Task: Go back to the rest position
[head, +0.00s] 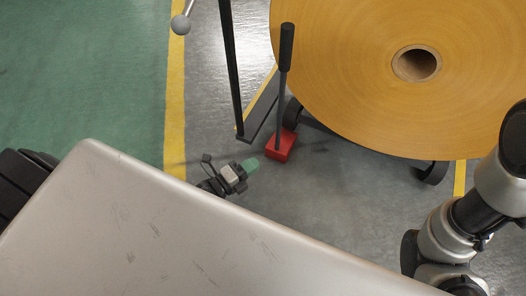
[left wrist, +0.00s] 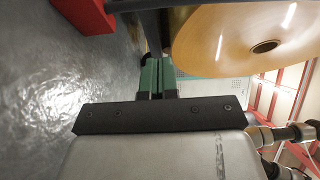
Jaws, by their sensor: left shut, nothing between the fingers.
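My left gripper (head: 250,165) has green fingertips and shows just beyond the edge of my silver body in the head view. In the left wrist view its two green fingers (left wrist: 158,78) are side by side and shut, with nothing between them. It is apart from the red block and the big roll. My right arm comes in at the right of the head view, but its gripper is not in sight.
A large orange-brown tape roll (head: 340,60) with a hollow core fills the upper right. A red block (head: 281,146) with an upright black-handled lever (head: 285,60) stands near my left gripper. A black post (head: 231,70) rises beside it. Grey floor is clear below the roll.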

